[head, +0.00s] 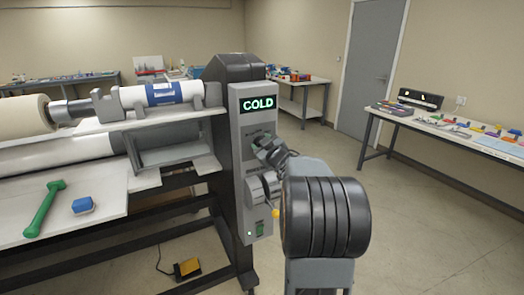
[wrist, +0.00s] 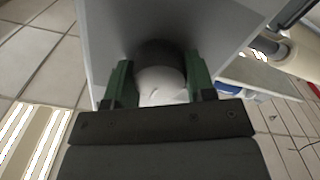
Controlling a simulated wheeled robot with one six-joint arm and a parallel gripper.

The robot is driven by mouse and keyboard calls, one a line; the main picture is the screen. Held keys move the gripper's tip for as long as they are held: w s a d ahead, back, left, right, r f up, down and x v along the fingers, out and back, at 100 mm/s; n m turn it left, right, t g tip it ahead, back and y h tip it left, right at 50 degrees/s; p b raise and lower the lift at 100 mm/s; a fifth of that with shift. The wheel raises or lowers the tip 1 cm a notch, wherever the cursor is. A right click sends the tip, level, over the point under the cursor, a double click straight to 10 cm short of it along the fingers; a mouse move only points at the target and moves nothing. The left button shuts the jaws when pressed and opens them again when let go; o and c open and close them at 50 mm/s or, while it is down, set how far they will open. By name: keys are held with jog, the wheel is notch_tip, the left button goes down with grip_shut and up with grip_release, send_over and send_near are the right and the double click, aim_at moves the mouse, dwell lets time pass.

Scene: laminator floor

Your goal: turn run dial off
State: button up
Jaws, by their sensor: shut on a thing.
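The laminator's grey control panel (head: 237,165) stands in the middle of the head view, with a lit display (head: 258,104) reading COLD. My gripper (head: 266,150) is at the panel's upper part, below the display, and hides most of the dial there. In the wrist view, my gripper (wrist: 160,85) has one green finger on each side of a round dial with a pale face (wrist: 162,82), and is shut on it. A small mark shows on the dial face. The panel label is too small to read, and I cannot tell the dial's setting.
Lower on the panel are grey round parts (head: 256,190), a yellow knob (head: 276,213) and a green switch (head: 260,228). A green-handled tool (head: 43,208) and a blue block (head: 83,205) lie on the left table. A yellow pedal (head: 188,269) is on the floor. Floor at right is clear.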

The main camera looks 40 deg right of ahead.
jog(key=shift+n+b, duration=0.3)
jog(key=shift+n, duration=0.2)
jog(key=o, duration=0.9)
jog(key=shift+o, duration=0.2)
jog(key=s+a, duration=0.2)
jog(key=s, duration=1.1)
jog(key=shift+s+b, duration=0.35)
